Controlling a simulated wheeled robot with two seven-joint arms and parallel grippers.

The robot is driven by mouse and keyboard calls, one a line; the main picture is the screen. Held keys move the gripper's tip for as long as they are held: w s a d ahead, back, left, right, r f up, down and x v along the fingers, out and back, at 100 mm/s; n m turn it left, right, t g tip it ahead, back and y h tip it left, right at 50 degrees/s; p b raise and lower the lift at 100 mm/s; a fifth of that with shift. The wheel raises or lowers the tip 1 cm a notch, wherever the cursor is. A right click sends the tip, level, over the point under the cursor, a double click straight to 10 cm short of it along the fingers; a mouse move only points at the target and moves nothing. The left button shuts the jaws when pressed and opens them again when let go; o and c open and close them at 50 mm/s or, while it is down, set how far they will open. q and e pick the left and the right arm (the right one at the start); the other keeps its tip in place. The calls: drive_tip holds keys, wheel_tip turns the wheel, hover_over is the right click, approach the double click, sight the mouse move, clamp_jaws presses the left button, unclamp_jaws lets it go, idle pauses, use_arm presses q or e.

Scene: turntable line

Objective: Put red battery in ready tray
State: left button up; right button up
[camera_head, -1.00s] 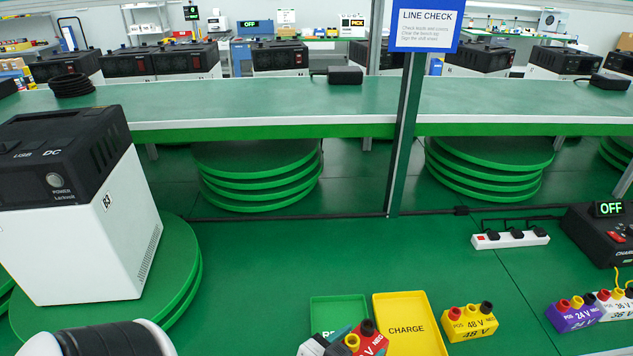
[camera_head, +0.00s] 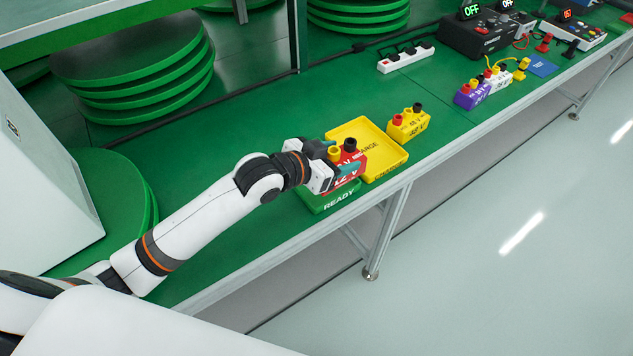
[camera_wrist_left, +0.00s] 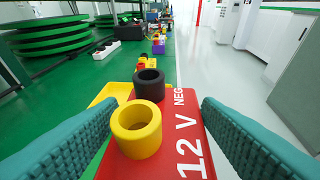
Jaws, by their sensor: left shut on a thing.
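The red battery (camera_head: 351,165), marked 12 V, has a yellow and a black terminal on top. My left gripper (camera_head: 336,170) is shut on it. In the left wrist view the red battery (camera_wrist_left: 172,150) sits between the two teal finger pads. The green ready tray (camera_head: 338,200), marked READY, lies at the front of the bench directly below the battery in the head view. The battery and gripper hide most of the tray. I cannot tell whether the battery touches the tray floor. My right gripper is not in view.
A yellow charge tray (camera_head: 392,163) lies right beside the ready tray. Beyond it stand a yellow battery (camera_head: 408,125), a purple battery (camera_head: 472,95) and a white one (camera_head: 499,80). A white power strip (camera_head: 406,58) lies behind. The bench's front edge is close to the ready tray.

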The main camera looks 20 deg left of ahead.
use_arm(q)
drive_tip(key=w+a+b, duration=0.2)
drive_tip(key=w+a, duration=0.4)
wheel_tip(320, 180, down, 5)
drive_tip(key=shift+s+f, duration=0.1)
wheel_tip(320, 180, down, 4)
drive_tip(key=shift+r, duration=0.25)
drive_tip(key=o, duration=1.6)
drive_tip(key=shift+s+f, duration=0.1)
drive_tip(key=shift+f, duration=0.1)
